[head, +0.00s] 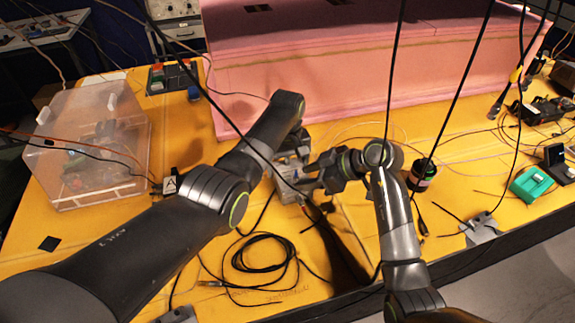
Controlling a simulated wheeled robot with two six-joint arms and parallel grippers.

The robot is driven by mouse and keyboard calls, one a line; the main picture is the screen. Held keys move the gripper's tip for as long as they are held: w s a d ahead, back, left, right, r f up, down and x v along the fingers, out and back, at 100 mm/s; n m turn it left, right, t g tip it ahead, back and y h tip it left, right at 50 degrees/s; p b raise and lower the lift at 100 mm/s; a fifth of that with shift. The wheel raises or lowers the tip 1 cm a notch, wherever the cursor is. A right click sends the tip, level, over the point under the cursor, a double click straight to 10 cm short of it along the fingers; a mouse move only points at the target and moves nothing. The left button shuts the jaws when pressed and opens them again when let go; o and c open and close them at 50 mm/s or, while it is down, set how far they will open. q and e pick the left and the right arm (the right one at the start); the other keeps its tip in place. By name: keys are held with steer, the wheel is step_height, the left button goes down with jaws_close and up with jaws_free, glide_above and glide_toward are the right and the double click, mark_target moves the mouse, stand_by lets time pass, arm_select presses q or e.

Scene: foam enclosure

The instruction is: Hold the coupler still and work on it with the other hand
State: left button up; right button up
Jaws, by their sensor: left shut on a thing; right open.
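A grey metal piece, which looks like the coupler (289,191), is at the middle of the yellow table. My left gripper (291,168) comes down over it from the upper left and is shut on it. The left wrist and fingers hide part of it. My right gripper (309,179) is open, with its fingers pointing left towards the coupler from the right side. Its fingertips are very close to the coupler; I cannot tell whether they touch it. Nothing shows between the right fingers.
A pink foam block (330,65) stands behind the arms. A clear plastic box (88,140) is at left. A coiled black cable (265,255) lies in front. A dark cylinder (423,174) and a green box (531,183) are at right. Black cables hang across the view.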

steer(key=shift+x, duration=0.95)
steer(key=shift+c, duration=0.5)
jaws_close()
steer(key=shift+s+a+m+t+h, duration=0.15)
steer(key=shift+m+t+h, duration=0.75)
steer(key=shift+m+t, duration=0.7)
jaws_free()
steer(key=shift+g, duration=0.4)
